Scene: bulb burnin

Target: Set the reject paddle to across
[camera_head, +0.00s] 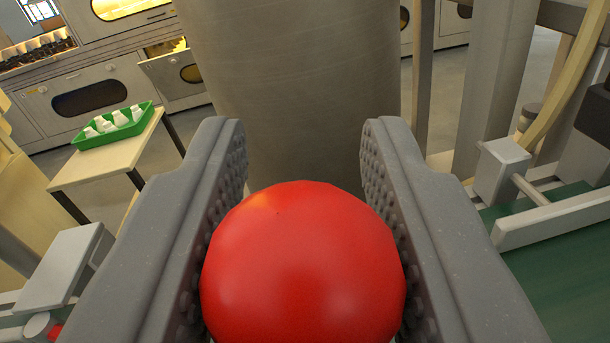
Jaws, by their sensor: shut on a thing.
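A large red ball-shaped knob (303,265) fills the space between the two grey fingers of my gripper (304,240). The fingers are shut on it, one pad on each side. What the knob is fixed to is hidden below it. I cannot tell which part is the reject paddle or how it is set.
A wide grey metal cylinder (295,80) stands right behind the knob. At right is a green surface (565,265) with a pale rail (555,218). At left a green tray (112,128) of white bulbs sits on a small table (100,163), with ovens (85,95) behind.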

